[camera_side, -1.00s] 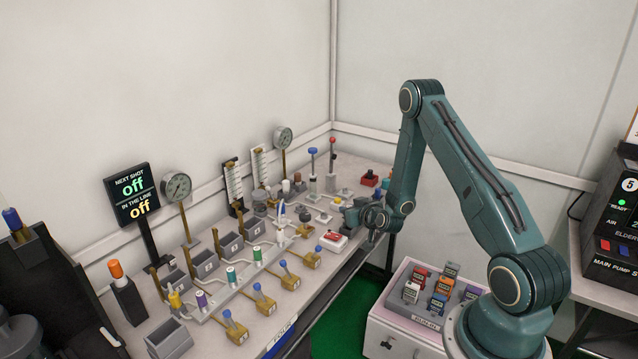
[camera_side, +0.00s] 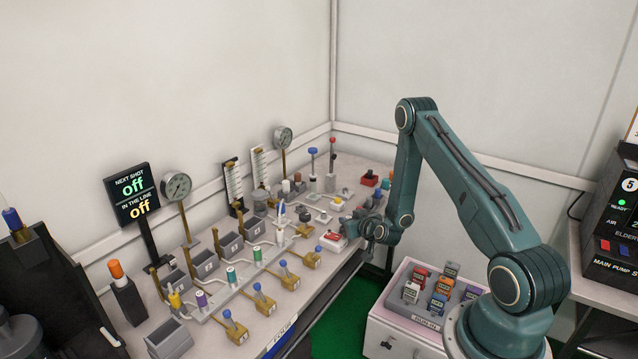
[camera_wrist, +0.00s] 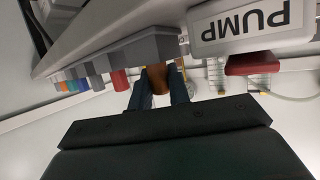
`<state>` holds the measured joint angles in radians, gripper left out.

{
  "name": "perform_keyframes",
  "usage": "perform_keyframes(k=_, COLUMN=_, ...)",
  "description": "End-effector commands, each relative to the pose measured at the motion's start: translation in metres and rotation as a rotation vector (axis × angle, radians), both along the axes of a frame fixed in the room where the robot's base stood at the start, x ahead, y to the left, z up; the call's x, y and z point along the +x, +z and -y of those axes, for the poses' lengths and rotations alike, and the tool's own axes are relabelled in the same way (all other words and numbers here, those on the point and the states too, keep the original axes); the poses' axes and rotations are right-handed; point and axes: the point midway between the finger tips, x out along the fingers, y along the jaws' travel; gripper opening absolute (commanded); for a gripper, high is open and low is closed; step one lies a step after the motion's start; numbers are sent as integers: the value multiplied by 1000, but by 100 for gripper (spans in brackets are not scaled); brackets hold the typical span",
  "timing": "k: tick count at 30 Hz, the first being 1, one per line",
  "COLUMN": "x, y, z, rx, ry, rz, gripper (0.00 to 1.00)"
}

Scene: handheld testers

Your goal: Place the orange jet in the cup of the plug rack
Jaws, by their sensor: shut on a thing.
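My gripper (camera_side: 369,240) is low over the right end of the bench, near its front edge. In the wrist view my gripper (camera_wrist: 163,92) is shut on a brownish-orange cylinder, the orange jet (camera_wrist: 161,78). The jet's far end meets or overlaps a grey block (camera_wrist: 150,48) in the picture; I cannot tell if it is inside it. This block stands at the end of a row of grey holders with coloured plugs (camera_wrist: 85,83), which looks like the plug rack. In the side view my gripper hides the jet.
A white box marked PUMP (camera_wrist: 250,22) with a red part (camera_wrist: 252,64) is close on the right in the wrist view. The side view shows a red and white button box (camera_side: 331,240) left of my gripper. A tray of coloured blocks (camera_side: 425,318) stands below.

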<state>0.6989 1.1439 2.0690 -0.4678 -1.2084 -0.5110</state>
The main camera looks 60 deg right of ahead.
Motion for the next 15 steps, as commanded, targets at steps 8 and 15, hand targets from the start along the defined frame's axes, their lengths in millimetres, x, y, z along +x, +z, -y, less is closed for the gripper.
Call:
perform_keyframes(k=8, x=0, y=-4, z=0, rx=1, ry=0, rz=-1, gripper=0)
perform_keyframes(k=15, x=0, y=-4, z=0, rx=1, ry=0, rz=-1, gripper=40)
